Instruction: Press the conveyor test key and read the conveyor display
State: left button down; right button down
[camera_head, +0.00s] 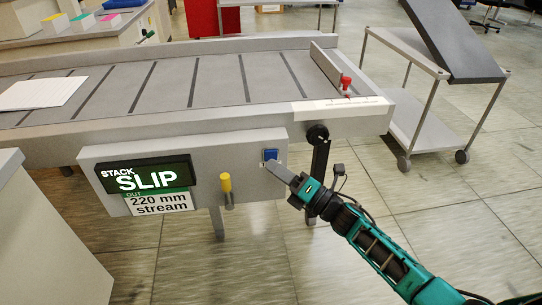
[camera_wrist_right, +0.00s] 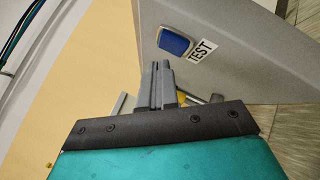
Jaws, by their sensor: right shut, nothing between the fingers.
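The blue test key (camera_head: 271,154) sits on the grey front panel (camera_head: 250,190) of the conveyor (camera_head: 190,85). In the right wrist view the key (camera_wrist_right: 174,42) has a white label (camera_wrist_right: 201,51) reading "TEST" beside it. My left gripper is not in view.
A yellow-topped knob (camera_head: 226,183) sticks out from the panel left of my right gripper. A red knob (camera_head: 346,82) stands on the conveyor's right end. White paper (camera_head: 40,93) lies on the belt's left. A wheeled cart (camera_head: 425,125) stands at the right.

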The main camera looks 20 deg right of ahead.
dwell(0.7)
jog(key=shift+w+d+b, duration=0.1)
jog(key=shift+w+b, duration=0.2)
jog(key=shift+w, duration=0.1)
jog(key=shift+w+d+b, duration=0.1)
jog(key=shift+w+b, duration=0.2)
jog(key=shift+w, duration=0.15)
dwell(0.4)
jog(key=shift+s, duration=0.1)
jog(key=shift+s+a+p, duration=0.2)
jog(key=shift+s+p, duration=0.2)
jog(key=shift+s, duration=0.35)
jog(key=shift+s, duration=0.1)
jog(key=s+p, duration=0.1)
jog(key=s, duration=0.1)
jog(key=s+a+p, duration=0.1)
jog(key=s, duration=0.1)
jog(key=shift+s+a, duration=0.1)
jog(key=shift+s, duration=0.25)
